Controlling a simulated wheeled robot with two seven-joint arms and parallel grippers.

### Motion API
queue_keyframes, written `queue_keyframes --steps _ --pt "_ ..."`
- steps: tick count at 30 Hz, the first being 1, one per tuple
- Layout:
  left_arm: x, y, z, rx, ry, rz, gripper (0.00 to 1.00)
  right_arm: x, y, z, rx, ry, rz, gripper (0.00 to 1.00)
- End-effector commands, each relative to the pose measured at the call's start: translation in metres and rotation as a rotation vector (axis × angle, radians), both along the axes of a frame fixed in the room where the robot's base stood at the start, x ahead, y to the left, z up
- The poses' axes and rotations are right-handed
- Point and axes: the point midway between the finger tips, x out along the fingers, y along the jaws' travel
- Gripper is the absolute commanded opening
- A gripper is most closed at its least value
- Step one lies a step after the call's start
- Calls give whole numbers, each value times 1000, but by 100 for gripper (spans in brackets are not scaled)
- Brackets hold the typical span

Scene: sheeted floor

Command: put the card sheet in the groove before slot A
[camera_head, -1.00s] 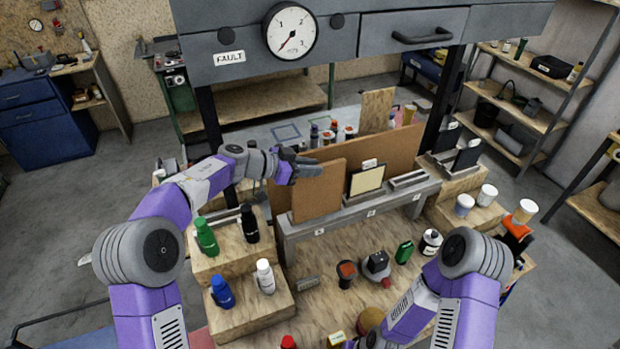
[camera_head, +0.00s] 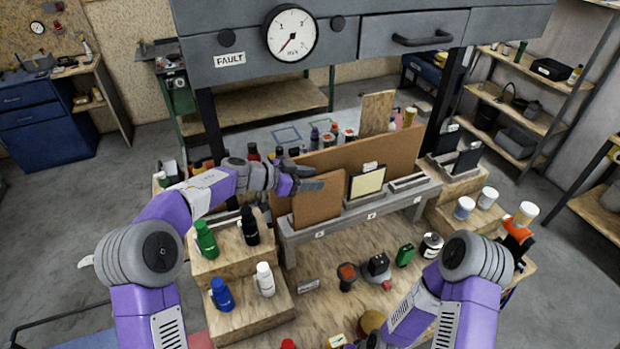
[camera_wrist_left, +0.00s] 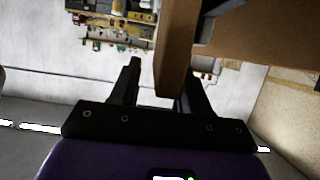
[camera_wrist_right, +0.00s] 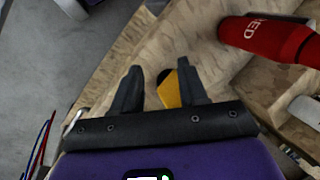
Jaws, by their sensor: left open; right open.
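The brown card sheet (camera_head: 316,205) stands upright at the left end of the grey grooved rail (camera_head: 345,222), behind its leftmost label. Its bottom edge meets the rail; how deep it sits is hidden. My left gripper (camera_head: 313,178) is open at the top of the sheet. In the left wrist view, the sheet's edge (camera_wrist_left: 172,75) lies between the open fingers (camera_wrist_left: 162,68), nearer the right one. My right gripper (camera_wrist_right: 159,68) is open with nothing held; a yellow object (camera_wrist_right: 168,90) shows beyond its fingers. In the head view its fingers are hidden.
A larger brown board (camera_head: 345,155) stands behind the sheet. A cream panel in a black frame (camera_head: 367,182) stands to the right. Bottles stand on wooden steps at left, including a green one (camera_head: 206,240). A red bottle (camera_wrist_right: 268,38) is near my right gripper.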

Motion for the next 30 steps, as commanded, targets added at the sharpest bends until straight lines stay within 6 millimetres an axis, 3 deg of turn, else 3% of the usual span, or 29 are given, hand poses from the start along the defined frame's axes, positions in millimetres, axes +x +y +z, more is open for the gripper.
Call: queue_keyframes --steps 5,19,30 --pt "-3 9 7 1 -2 3 46 0 0 -2 0 0 0 43" --pt "-36 88 42 0 0 3 46 0 0 -5 0 0 0 43" --pt "-43 103 49 0 0 -1 46 0 0 -6 0 0 0 43"
